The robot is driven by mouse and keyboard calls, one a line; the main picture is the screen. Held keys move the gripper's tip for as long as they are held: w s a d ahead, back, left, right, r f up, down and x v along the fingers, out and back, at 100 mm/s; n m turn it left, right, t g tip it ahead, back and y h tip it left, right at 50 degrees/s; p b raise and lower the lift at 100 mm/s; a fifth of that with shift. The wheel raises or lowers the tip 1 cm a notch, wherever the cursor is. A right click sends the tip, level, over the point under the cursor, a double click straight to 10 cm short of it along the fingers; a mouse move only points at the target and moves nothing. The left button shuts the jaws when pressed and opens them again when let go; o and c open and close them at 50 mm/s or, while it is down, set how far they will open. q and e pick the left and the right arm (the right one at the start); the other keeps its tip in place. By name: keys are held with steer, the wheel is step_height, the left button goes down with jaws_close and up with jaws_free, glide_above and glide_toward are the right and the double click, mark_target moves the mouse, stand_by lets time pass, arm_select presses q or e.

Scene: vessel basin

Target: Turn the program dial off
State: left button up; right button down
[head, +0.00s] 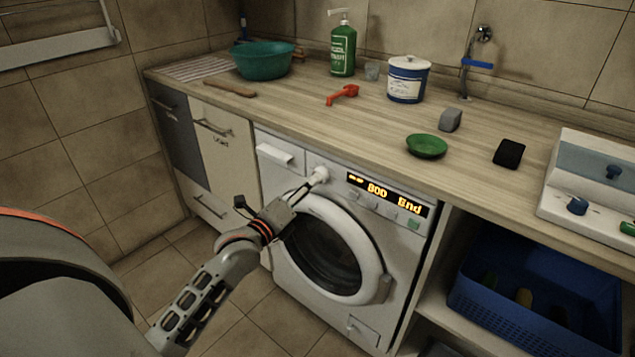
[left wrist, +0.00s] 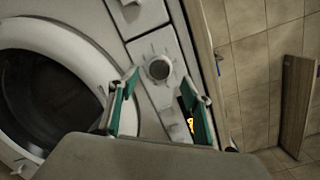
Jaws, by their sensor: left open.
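The program dial (head: 320,174) is a round pale knob on the white washing machine's (head: 283,137) front panel, left of the lit display (head: 387,194). In the left wrist view the dial (left wrist: 158,68) shows a grey face on its pale plate. My left gripper (head: 308,186) is open, close to the dial at its lower left in the head view. In the left wrist view the gripper's (left wrist: 160,80) green-lined fingers stand on either side of the dial, with a gap to each. I cannot tell how far the tips are from the panel. My right gripper is not in view.
The display reads "800 End". The round door (head: 384,290) is shut below the panel. The wooden counter (head: 290,113) overhangs the machine. It holds a green bowl (head: 427,146), a black block (head: 509,153) and several other items. A blue crate (head: 470,305) stands at the right.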

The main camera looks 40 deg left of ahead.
arm_select(q)
steer(key=shift+w, duration=2.25)
steer(key=c, duration=1.1)
